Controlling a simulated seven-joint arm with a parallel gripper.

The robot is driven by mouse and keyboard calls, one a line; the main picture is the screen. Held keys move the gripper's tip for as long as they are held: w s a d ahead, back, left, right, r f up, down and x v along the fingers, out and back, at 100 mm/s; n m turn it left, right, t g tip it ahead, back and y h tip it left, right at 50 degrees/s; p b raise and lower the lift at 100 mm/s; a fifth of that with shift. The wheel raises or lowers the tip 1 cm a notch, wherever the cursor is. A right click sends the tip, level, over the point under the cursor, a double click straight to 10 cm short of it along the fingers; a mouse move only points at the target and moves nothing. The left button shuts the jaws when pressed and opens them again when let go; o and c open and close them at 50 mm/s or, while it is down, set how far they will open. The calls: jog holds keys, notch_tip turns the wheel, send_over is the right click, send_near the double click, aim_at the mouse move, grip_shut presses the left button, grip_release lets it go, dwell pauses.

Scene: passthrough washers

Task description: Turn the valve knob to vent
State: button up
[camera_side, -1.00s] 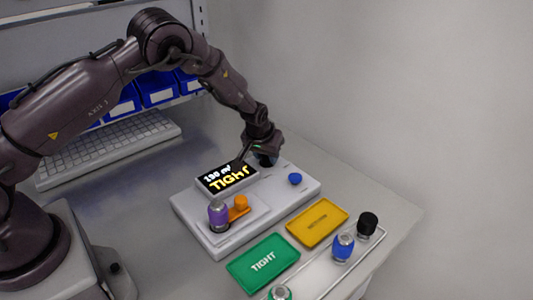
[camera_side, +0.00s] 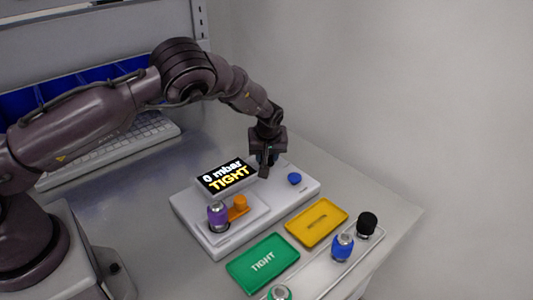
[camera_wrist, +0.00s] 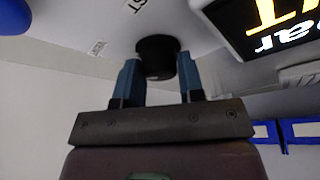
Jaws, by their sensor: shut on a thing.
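The valve knob (camera_wrist: 157,52) is a dark round knob on the light grey test unit (camera_side: 210,243). In the wrist view it sits between the two blue fingers of my gripper (camera_wrist: 158,72), which is shut on it. In the side view my gripper (camera_side: 265,168) points down at the back of the unit and hides most of the knob. The display (camera_side: 227,176) reads "0 mbar" and "TIGHT". The knob's pointer and the valve setting cannot be made out.
A purple part (camera_side: 218,215) stands upright on the unit beside an orange piece (camera_side: 239,205). A blue button (camera_side: 294,179) is right of my gripper. A green tray (camera_side: 263,263), a yellow tray (camera_side: 316,223) and a rack (camera_side: 318,284) of capped parts lie in front.

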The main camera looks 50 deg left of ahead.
jog(key=shift+f, duration=0.1)
jog(key=o, duration=0.9)
jog(key=v, duration=1.3)
